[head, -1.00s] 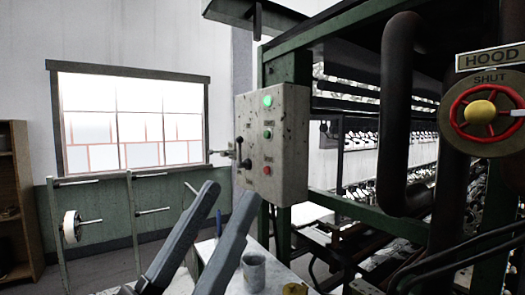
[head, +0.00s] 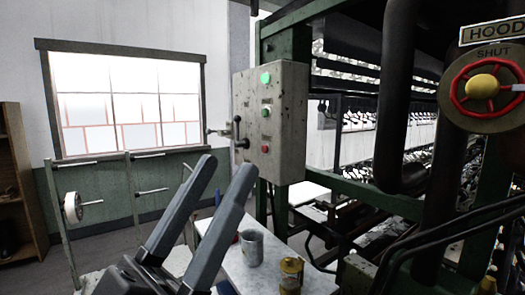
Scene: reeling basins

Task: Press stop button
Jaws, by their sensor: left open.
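The control box (head: 284,135) is a worn, light grey panel on the green machine frame. A lit green lamp (head: 266,78) is at its top, a green button (head: 266,113) is below it, and a red button (head: 265,149) is lowest. A black lever (head: 238,140) is on the box's left part. My left gripper (head: 228,170) is open and empty, its two grey fingers pointing up and right. Its fingertips appear below and left of the red button, apart from it in the picture; the depth gap is hard to judge. My right gripper is not in view.
A small white table (head: 222,238) below the box holds a grey metal mug (head: 251,247) and a brass-coloured container (head: 291,273). A red handwheel (head: 483,88) under a HOOD sign and dark pipes are at right. A rack with a white spool (head: 74,207) stands left.

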